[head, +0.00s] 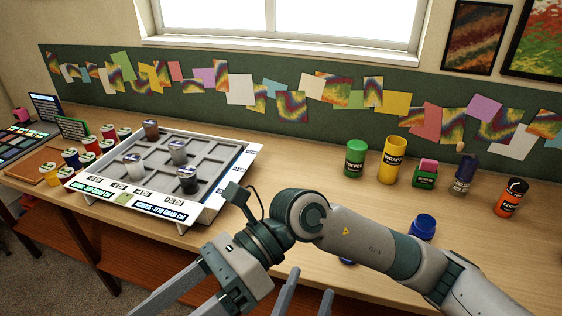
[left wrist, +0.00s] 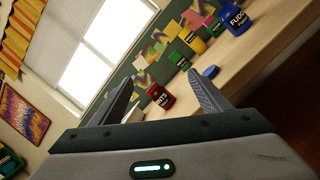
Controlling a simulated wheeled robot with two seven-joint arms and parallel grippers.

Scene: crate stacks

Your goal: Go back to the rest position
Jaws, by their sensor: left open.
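My left gripper (head: 305,294) shows at the bottom edge of the head view as two grey fingers pointing up, apart, with nothing between them. In the left wrist view its fingers (left wrist: 163,92) stand wide open, and a red jar (left wrist: 160,97) shows beyond them on the table. My right arm reaches in from the right and bends down to the right gripper (head: 178,299) at lower left. Its fingers stand apart, with their tips cut off by the frame edge. I see nothing held in it.
A grey compartment tray (head: 218,170) with several small cups stands left on the table. Paint-like pots (head: 89,144) are left of it. Green (head: 355,158), yellow (head: 391,160) and orange (head: 511,197) jars stand along the back right. A blue jar (head: 423,226) stands behind my right arm.

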